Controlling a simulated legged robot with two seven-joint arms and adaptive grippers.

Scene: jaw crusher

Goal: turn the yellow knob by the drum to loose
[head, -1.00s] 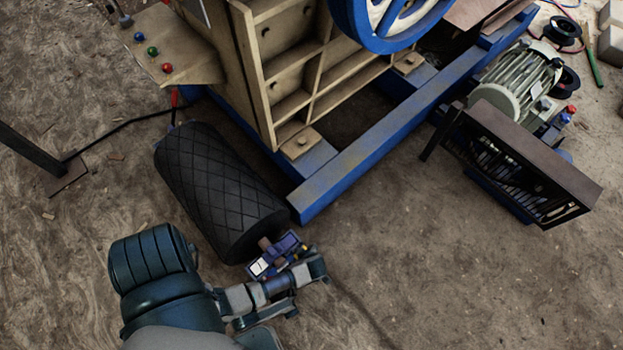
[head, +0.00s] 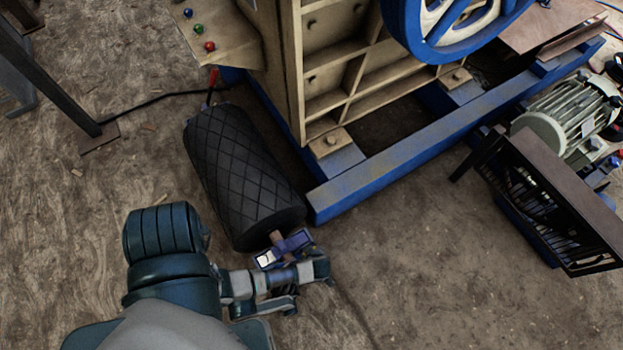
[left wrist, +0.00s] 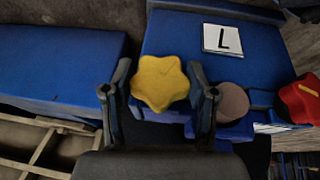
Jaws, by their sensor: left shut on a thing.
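The yellow knob (left wrist: 160,83) has a lobed star shape and sits on a blue block in the left wrist view. My left gripper (left wrist: 160,95) has one finger on each side of the knob and is shut on it. In the head view my left gripper (head: 312,268) is at the near end of the black ribbed drum (head: 240,175), beside a small blue box (head: 285,248) with a white label. The yellow knob is hidden there. A white card marked L (left wrist: 222,39) lies on the blue surface above and right of the knob. My right gripper is not in view.
A red knob (left wrist: 302,98) and a round brown end (left wrist: 232,102) are right of the yellow knob. The blue frame beam (head: 420,145) of the crusher lies right of the drum. A motor (head: 565,120) stands farther right. The ground at lower right is clear.

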